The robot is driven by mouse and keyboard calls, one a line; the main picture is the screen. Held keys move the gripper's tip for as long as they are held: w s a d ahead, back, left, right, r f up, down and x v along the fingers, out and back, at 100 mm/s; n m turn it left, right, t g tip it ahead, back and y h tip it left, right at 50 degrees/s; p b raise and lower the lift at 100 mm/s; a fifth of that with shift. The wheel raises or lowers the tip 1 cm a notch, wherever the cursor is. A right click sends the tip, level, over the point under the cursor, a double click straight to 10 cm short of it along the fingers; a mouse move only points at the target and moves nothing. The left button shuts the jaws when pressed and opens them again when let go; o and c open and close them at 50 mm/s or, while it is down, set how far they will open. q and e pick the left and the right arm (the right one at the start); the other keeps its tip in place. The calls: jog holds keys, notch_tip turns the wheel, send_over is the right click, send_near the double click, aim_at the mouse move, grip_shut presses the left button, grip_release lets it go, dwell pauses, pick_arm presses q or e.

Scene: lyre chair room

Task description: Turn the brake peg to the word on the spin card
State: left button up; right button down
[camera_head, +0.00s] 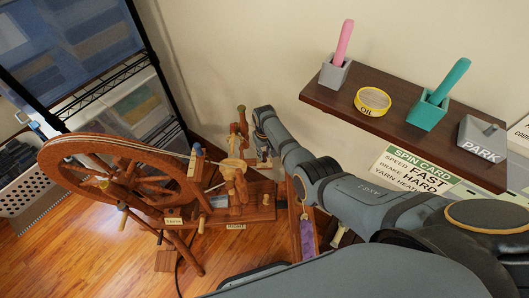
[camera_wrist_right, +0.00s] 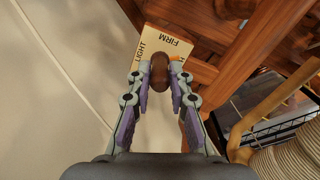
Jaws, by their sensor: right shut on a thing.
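The spinning wheel (camera_head: 125,175) stands on the wooden floor at the left of the head view. In the right wrist view, the brake peg (camera_wrist_right: 160,70) is a dark brown rounded knob between the fingertips of my right gripper (camera_wrist_right: 161,82), which is shut on it. A cream label (camera_wrist_right: 152,44) behind the peg reads LIGHT and FIRM; a third word at its right is mostly hidden by a finger. I cannot tell which word the peg points to. The spin card (camera_head: 412,170) reads SPEED FAST, BRAKE HARD and a partly hidden yarn line. My left gripper is not in view.
A dark wall shelf (camera_head: 330,100) holds grey and teal blocks with pegs, a yellow OIL ring (camera_head: 372,101) and a grey PARK block (camera_head: 481,140). A wire rack (camera_head: 110,85) and a white basket (camera_head: 35,190) stand left. Open floor lies at the lower left.

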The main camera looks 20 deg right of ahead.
aim_at(264, 153)
jog(key=shift+m, duration=0.5)
jog(key=c, duration=1.2)
grip_release()
notch_tip(264, 153, up, 12)
jog(key=shift+r, duration=0.1)
